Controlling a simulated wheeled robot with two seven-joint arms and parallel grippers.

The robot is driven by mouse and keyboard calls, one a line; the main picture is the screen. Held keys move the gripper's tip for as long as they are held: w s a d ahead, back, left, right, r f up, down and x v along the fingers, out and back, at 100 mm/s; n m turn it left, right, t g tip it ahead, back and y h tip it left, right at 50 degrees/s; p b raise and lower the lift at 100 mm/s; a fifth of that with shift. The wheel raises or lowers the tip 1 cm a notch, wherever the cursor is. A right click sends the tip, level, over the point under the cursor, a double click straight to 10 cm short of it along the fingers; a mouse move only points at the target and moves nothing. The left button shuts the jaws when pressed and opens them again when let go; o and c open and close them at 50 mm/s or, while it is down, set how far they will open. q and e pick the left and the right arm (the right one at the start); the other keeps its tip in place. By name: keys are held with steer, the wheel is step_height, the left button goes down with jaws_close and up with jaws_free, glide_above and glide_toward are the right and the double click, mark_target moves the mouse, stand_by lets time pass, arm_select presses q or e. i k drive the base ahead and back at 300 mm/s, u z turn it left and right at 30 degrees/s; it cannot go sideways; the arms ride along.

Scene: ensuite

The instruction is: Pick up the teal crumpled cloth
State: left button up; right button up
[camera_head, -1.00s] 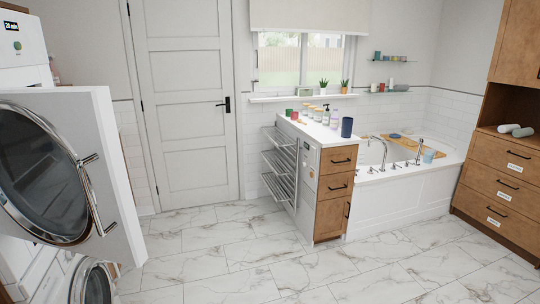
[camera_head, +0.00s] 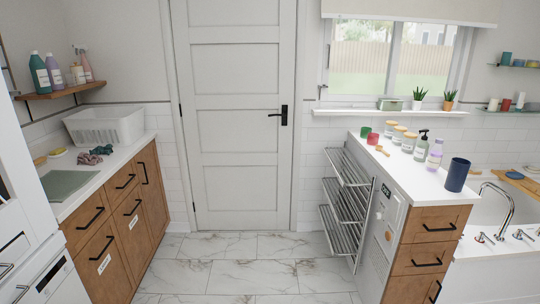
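Two small crumpled cloths lie close together on the left counter, in front of the white basket. One looks dark teal-grey (camera_head: 102,150); the other is mauve-red (camera_head: 88,159) and sits just in front and to the left of it. They are small in the picture, so I cannot tell for certain whether they touch. Neither of my grippers is in view.
The left counter (camera_head: 112,168) also bears a white basket (camera_head: 105,126), a flat grey-green mat (camera_head: 68,184) and yellowish items. A bottle shelf (camera_head: 62,92) hangs above. Marble floor (camera_head: 240,245) is clear before the closed door (camera_head: 240,110). A wire rack (camera_head: 345,205) stands right.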

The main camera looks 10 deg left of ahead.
mark_target(107, 150)
steer(key=u, duration=0.35)
steer(key=i, duration=1.95)
steer(key=u, duration=1.2)
steer(key=i, duration=1.95)
steer(key=u, duration=1.1)
